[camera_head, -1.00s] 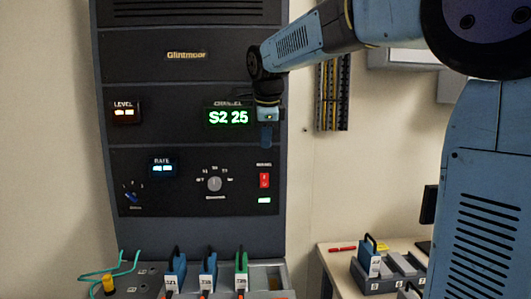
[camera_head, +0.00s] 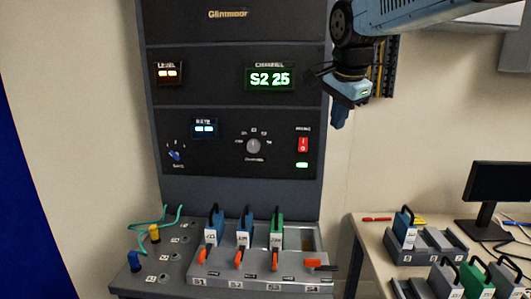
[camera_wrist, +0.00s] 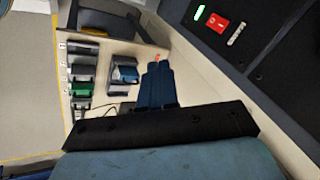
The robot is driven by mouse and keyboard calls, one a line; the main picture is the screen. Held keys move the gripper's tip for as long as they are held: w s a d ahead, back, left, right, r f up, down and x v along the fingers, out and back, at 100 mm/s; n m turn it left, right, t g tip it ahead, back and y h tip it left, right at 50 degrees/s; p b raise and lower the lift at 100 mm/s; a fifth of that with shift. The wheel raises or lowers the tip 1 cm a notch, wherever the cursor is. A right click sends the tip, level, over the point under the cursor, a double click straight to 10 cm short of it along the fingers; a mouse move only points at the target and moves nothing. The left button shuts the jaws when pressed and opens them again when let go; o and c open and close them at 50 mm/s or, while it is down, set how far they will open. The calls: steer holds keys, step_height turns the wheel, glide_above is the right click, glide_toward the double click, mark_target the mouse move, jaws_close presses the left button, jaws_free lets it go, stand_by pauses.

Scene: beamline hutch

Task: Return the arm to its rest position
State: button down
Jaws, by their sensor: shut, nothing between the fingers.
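My gripper (camera_head: 339,116) hangs at the end of my blue arm, in front of the right edge of the dark Glintmoor cabinet (camera_head: 240,186). Its fingers point down and are closed with nothing between them. In the wrist view the two blue fingers (camera_wrist: 161,84) lie side by side, touching. The gripper is above the gap between the cabinet and the side table, clear of both. The cabinet's display (camera_head: 270,78) reads "S2 25" in green. A red switch (camera_head: 303,145) with a lit green lamp is left of and below the gripper.
Below the cabinet, a slotted tray (camera_head: 222,268) holds two blue modules and a green one, with orange levers. Teal cables loop at its left. A side table (camera_head: 370,262) at right carries module racks (camera_head: 428,246), a red pen (camera_head: 377,219) and a monitor (camera_head: 499,183).

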steer(key=s+d+f+n, duration=0.3)
steer(key=s+f+n, duration=0.3)
steer(key=s, duration=0.3)
steer(key=s+d+f+n, duration=0.3)
steer(key=s+f+n, duration=0.3)
steer(key=s, duration=0.3)
steer(key=shift+s+f+t, duration=0.25)
steer(key=shift+f+t, duration=0.05)
steer(key=shift+f, duration=0.05)
